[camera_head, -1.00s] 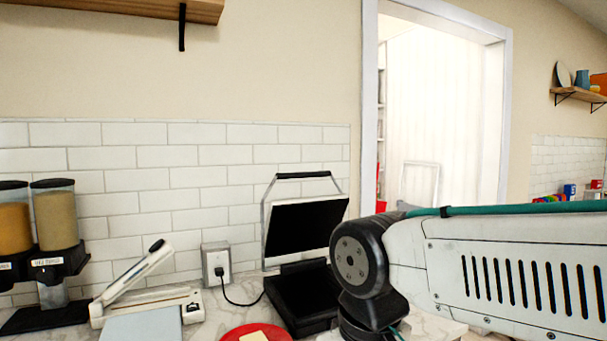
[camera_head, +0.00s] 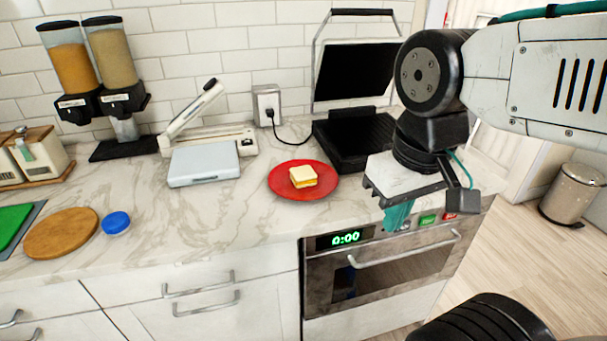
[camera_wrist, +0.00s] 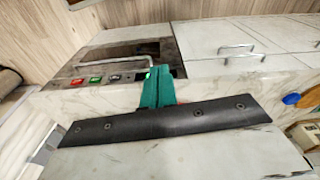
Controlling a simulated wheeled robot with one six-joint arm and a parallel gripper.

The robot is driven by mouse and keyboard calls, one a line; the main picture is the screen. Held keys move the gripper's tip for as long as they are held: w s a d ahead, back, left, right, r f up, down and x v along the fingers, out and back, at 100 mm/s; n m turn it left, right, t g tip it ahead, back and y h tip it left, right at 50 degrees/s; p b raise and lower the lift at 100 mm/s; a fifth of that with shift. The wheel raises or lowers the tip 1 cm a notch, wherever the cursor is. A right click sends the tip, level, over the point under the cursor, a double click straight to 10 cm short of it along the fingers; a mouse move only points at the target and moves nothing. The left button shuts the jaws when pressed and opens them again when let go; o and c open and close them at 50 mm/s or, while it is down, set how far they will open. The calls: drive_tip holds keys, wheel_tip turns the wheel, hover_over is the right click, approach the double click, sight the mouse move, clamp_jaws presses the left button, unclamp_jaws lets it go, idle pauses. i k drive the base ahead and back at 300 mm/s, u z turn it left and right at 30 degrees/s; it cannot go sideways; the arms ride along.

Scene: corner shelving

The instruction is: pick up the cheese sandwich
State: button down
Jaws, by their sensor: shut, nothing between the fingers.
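The cheese sandwich (camera_head: 303,175) is a small square stack with a yellow top. It rests on a red plate (camera_head: 283,189) on the marble counter, in front of the open press grill. My gripper (camera_head: 397,217) hangs to the right of the plate, in front of the counter's front edge. Its teal fingers (camera_wrist: 157,88) are together and empty in the wrist view. The sandwich does not show in the wrist view.
The open black press grill (camera_head: 350,140) stands behind the plate. A flat scale (camera_head: 203,164), a blue lid (camera_head: 116,222) and a wooden board (camera_head: 62,233) lie left. An oven (camera_head: 380,265) is below the counter.

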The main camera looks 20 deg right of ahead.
sight(302, 176)
drive_tip(key=u, duration=2.35)
drive_tip(key=i, duration=1.8)
drive_tip(key=z, duration=3.8)
